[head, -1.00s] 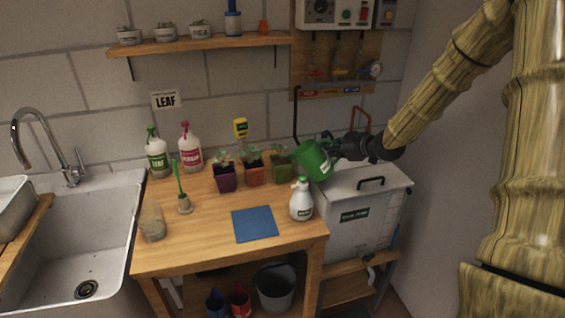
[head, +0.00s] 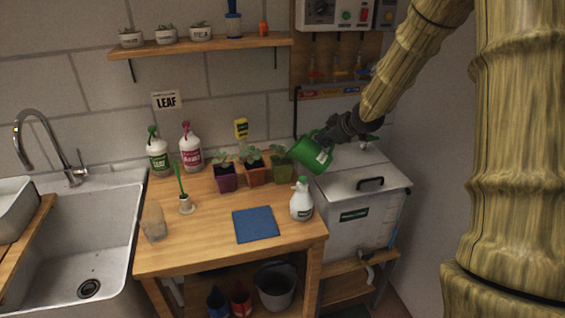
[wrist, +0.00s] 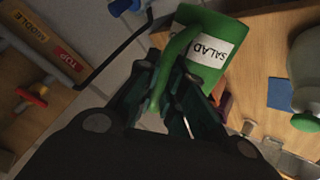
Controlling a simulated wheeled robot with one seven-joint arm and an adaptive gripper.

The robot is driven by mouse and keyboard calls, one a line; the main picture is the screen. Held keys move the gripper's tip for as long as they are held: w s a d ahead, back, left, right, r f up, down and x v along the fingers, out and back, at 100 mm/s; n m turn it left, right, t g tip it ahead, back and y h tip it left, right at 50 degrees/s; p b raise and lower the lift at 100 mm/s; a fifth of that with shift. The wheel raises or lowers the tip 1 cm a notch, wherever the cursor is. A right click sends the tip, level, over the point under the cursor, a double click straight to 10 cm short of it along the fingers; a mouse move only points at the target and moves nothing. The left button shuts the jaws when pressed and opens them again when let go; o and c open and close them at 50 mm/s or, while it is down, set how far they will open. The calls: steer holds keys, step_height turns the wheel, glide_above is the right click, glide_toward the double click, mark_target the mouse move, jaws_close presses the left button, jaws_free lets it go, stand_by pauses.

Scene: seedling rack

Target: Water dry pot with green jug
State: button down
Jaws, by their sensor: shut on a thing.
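The green jug (head: 311,154) is in the air at the right end of the wooden table, tilted with its mouth toward the left. In the wrist view the jug (wrist: 216,62) shows a white SALAD label. My gripper (head: 338,132) is shut on its handle; the fingers (wrist: 160,92) are around the green handle in the wrist view. Three seedling pots stand in a row at the table's back: purple (head: 226,184), orange (head: 254,178) and green (head: 283,172). The jug is just right of the green pot. I cannot tell which soil is dry, nor see any water.
A white spray bottle (head: 301,202) stands below the jug, near a blue mat (head: 255,224). A lidded grey tank (head: 345,217) is right of the table. Two bottles (head: 157,156) (head: 190,150) stand back left. The front of the table is mostly clear.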

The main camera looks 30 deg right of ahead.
mark_target(333, 145)
steer(key=shift+w+a+r, duration=0.1)
steer(key=shift+r, duration=0.15)
steer(key=shift+w+a+r+n+g+h+p, duration=0.3)
steer(key=shift+w+a+r+g+p, duration=0.1)
steer(key=shift+r+p, duration=0.25)
steer(key=shift+s+d, duration=0.15)
steer(key=shift+s+d+r, duration=0.1)
steer(key=shift+s, duration=0.05)
stand_by(1.0)
steer(key=shift+a+r+g+p, duration=0.2)
steer(key=shift+r+g+p, duration=0.05)
steer(key=shift+g+p, duration=0.1)
stand_by(1.5)
steer(key=f+t+b, duration=0.1)
steer(key=s+d+f+y+b, duration=0.1)
steer(key=f, duration=0.1)
steer(key=s+d+f+m+t+b, duration=0.1)
steer(key=shift+d+f+t, duration=0.15)
steer(key=shift+f+t, duration=0.2)
steer(key=shift+s+d+f+y, duration=0.1)
steer(key=shift+f+y, duration=0.05)
steer(key=shift+y, duration=0.15)
steer(key=shift+f, duration=0.1)
